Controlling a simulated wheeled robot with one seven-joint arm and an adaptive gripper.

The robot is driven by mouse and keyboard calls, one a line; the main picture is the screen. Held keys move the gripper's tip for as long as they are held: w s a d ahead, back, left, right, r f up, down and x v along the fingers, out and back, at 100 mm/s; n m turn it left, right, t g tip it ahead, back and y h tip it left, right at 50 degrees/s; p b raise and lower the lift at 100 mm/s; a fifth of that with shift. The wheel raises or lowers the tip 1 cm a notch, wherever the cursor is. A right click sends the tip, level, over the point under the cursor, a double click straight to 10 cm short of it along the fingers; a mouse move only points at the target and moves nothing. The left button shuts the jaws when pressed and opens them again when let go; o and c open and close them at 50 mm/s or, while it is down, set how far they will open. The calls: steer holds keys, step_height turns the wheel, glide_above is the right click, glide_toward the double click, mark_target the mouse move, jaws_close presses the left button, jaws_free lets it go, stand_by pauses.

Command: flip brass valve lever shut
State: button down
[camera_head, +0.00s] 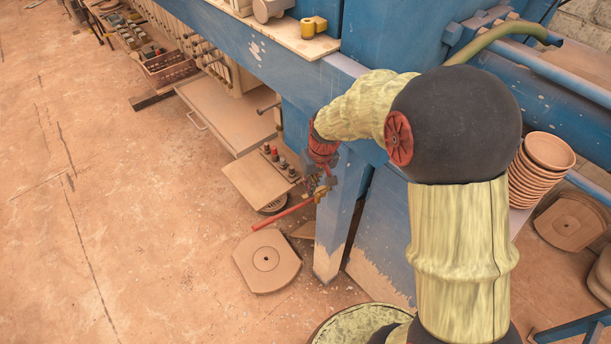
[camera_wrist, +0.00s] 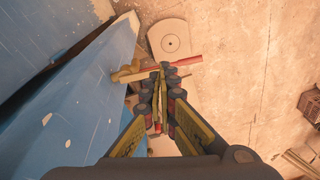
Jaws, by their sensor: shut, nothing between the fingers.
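The valve's long red lever handle (camera_head: 283,214) sticks out to the lower left from beside the blue leg in the head view. In the wrist view the lever (camera_wrist: 187,62) runs nearly level across the picture, from the brass valve body (camera_wrist: 127,75) at the blue frame. My gripper (camera_head: 322,188) is at the lever's inner end in the head view, largely covering the valve there. In the wrist view my gripper (camera_wrist: 162,72) is shut and empty. Its fingertips overlap the lever; I cannot tell whether they touch it.
The blue frame (camera_wrist: 60,105) stands close on the left in the wrist view. A plate with a hole (camera_head: 267,261) lies on the floor beyond the lever. A tray (camera_head: 225,112) and stacked bowls (camera_head: 540,168) are nearby. The floor at left is largely clear.

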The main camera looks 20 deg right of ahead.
steer(key=shift+n+t, duration=0.3)
steer(key=w, duration=0.2)
steer(key=w+f, duration=0.1)
steer(key=w, duration=0.1)
steer(key=shift+d, duration=0.1)
steer(key=w+r+n+t, duration=0.1)
steer(key=w+r+t, duration=0.1)
steer(key=w, duration=0.2)
step_height(320, 180, down, 9)
steer(key=shift+s+d+f, duration=0.15)
steer(key=shift+s+d, duration=0.1)
steer(key=shift+d, duration=0.05)
steer(key=shift+d, duration=0.1)
